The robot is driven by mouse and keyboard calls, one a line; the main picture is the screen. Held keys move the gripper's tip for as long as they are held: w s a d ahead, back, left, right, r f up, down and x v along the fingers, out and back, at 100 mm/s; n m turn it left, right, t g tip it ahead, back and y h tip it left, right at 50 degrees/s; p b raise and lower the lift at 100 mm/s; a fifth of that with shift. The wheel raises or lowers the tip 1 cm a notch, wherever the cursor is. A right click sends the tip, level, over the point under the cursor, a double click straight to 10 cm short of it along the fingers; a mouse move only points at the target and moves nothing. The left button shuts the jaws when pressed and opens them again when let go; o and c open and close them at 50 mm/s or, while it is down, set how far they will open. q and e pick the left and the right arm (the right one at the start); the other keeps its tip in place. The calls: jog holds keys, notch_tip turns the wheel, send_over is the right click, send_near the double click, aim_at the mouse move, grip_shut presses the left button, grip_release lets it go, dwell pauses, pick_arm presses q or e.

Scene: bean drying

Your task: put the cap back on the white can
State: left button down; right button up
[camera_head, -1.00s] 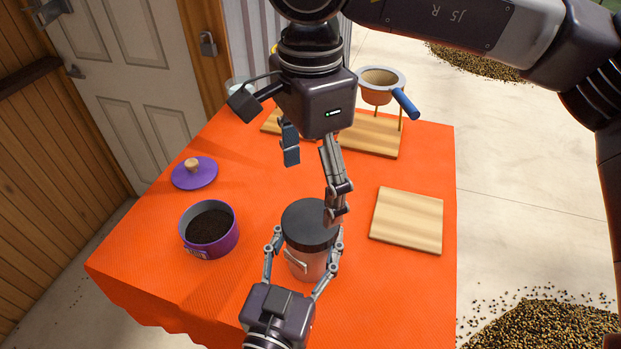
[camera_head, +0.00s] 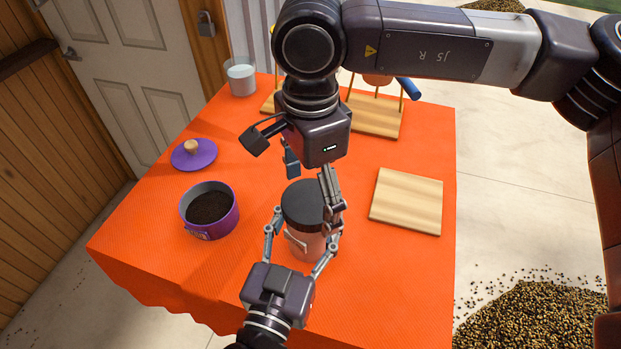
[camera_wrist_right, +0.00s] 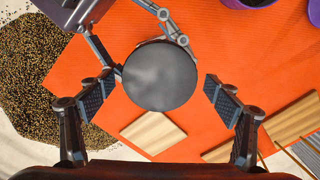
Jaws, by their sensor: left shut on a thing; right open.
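The white can (camera_head: 303,246) looks pinkish and stands upright near the front of the orange table. Its dark grey cap (camera_head: 302,206) covers its top; I cannot tell whether it is fully seated. My left gripper (camera_head: 304,232) is shut around the can's sides from the front. My right gripper (camera_head: 313,190) is open and points down over the cap. In the right wrist view, the round cap (camera_wrist_right: 160,76) lies between the right gripper's spread fingers, with a gap on both sides. Part of the cap is hidden behind a right finger in the head view.
A purple tin (camera_head: 232,218) with dark contents stands left of the can, and a purple lid (camera_head: 207,158) lies behind it. A wooden board (camera_head: 407,202) lies to the right. A glass (camera_head: 242,78) and a wooden stand (camera_head: 372,116) are at the back.

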jog(key=shift+f, duration=0.2)
jog(key=c, duration=1.2)
jog(key=shift+m, duration=1)
jog(key=o, duration=1.3)
jog(key=shift+r, duration=0.15)
notch_tip(320, 180, up, 12)
jog(key=shift+f, duration=0.1)
